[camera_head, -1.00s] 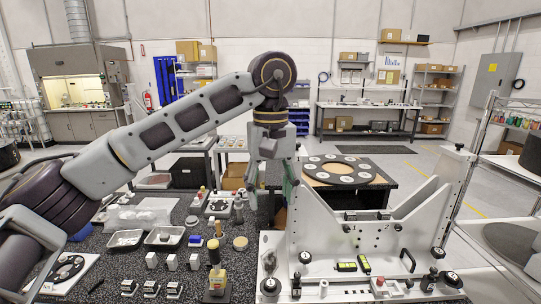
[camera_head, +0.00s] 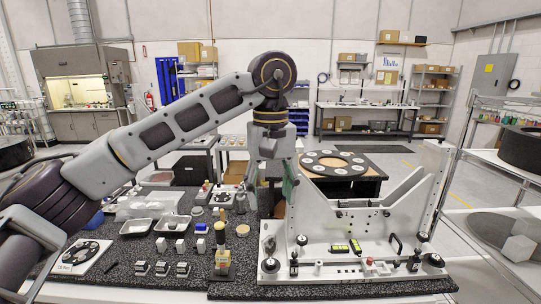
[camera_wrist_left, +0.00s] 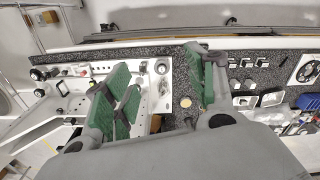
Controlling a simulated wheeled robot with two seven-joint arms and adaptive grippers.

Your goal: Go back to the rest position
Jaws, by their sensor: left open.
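My left gripper (camera_head: 271,186) hangs fingers-down from my left arm in the head view, just left of the white mirror fixture's upright frame (camera_head: 418,205). Its jaws are apart and nothing is between them. In the left wrist view the two green-padded fingers (camera_wrist_left: 158,85) are spread, with the fixture's white plate and the dark speckled bench top behind them. The gripper appears above the bench, not touching anything that I can see. My right gripper is in neither view.
A large dark ring plate (camera_head: 340,165) lies on a table behind the fixture. A wire shelf (camera_head: 500,165) stands at right.

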